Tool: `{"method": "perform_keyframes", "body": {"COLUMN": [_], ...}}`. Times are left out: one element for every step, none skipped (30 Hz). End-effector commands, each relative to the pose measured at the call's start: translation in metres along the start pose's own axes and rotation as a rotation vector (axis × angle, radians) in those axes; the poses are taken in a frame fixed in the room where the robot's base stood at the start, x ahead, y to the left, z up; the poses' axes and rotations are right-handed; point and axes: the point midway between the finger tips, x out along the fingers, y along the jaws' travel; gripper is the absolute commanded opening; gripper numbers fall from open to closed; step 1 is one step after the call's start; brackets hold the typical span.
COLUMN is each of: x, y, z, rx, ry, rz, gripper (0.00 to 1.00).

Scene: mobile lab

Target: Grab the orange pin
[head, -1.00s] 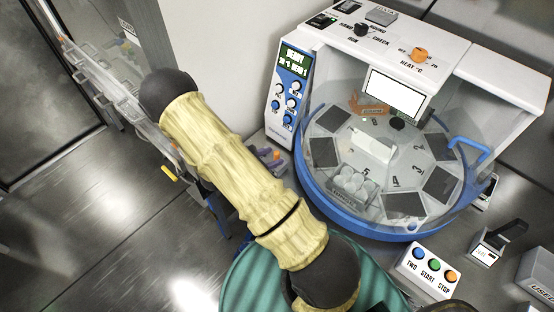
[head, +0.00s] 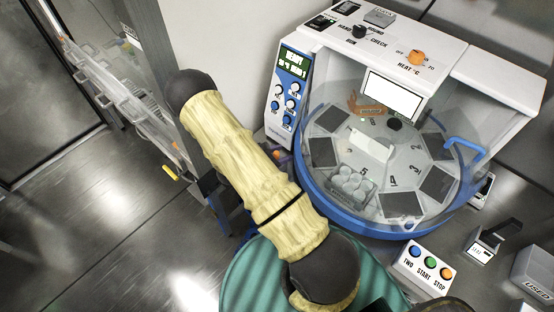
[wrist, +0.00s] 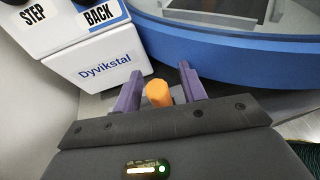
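The orange pin (wrist: 158,94) stands between the two purple fingers of my gripper (wrist: 159,88) in the wrist view. A gap shows on each side of it, and the fingers are open around it. The lower part of the pin is hidden behind the dark gripper body. In the head view my arm hides most of the gripper and pin, and only a small bit of purple and orange shows beside the arm, close to the machine's left side.
A white machine (head: 455,65) with a blue-rimmed round chamber (head: 330,212) stands right beside my gripper. Its white "Dyvikstal" side (wrist: 100,70) is close on the left in the wrist view. A button box (head: 425,268) and a grey "USED" box (head: 535,270) lie at the lower right.

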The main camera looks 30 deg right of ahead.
Motion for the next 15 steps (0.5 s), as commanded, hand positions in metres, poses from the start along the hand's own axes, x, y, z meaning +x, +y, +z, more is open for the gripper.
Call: {"method": "perform_keyframes", "body": {"x": [-0.0006,-0.0008,-0.0010,-0.0011,-0.0011,-0.0012,-0.0012,-0.0012,-0.0012,-0.0011,-0.0011,-0.0010,-0.0010,-0.0010,-0.0012], "y": [0.0003,0.0004,0.0005,0.0006,0.0006,0.0006,0.0006,0.0007,0.0007,0.0006,0.0006,0.0006,0.0006,0.0006,0.0006], "z": [-0.0001,-0.0002,-0.0003,-0.0003,-0.0003,-0.0004,-0.0004,-0.0002,-0.0003,-0.0003,-0.0003,-0.0003,-0.0002,-0.0001,0.0004], "rx": [0.000,-0.001,-0.001,-0.001,-0.001,-0.001,-0.001,-0.001,-0.001,-0.001,-0.001,-0.001,-0.001,0.000,0.000], "ry": [0.000,0.000,0.000,0.000,0.000,0.000,0.000,0.000,0.000,0.000,0.000,0.000,0.000,0.000,0.000], "rz": [0.001,0.002,0.002,0.002,0.002,0.003,0.003,0.003,0.002,0.002,0.002,0.002,0.002,0.002,0.002], "gripper": [0.32,0.26,0.18,0.12,0.06,0.00,0.00,0.00,0.00,0.00,0.00,0.00,0.00,0.00,0.00]}}
